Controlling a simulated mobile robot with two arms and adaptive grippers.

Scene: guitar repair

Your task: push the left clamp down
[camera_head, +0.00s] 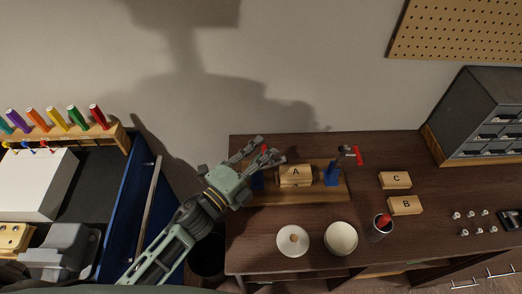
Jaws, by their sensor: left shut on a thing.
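The left clamp has a blue base (257,181) at the left end of a wooden fixture board (290,196). Its red handle tip (265,148) shows between the fingers of my left gripper (263,153), which is shut on it. The gripper hides most of this clamp, so its exact angle cannot be told. Block A (295,172) sits on the board, between the two clamps. The right clamp (332,174) has a blue base, grey metal and a red handle reaching out to the right. My right gripper is not in view.
Blocks C (395,180) and B (405,205) lie to the right. A round white lid (293,241), a white bowl (341,238) and a cup (380,231) with a red item stand in front. A drawer cabinet (486,115) stands at the back right.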

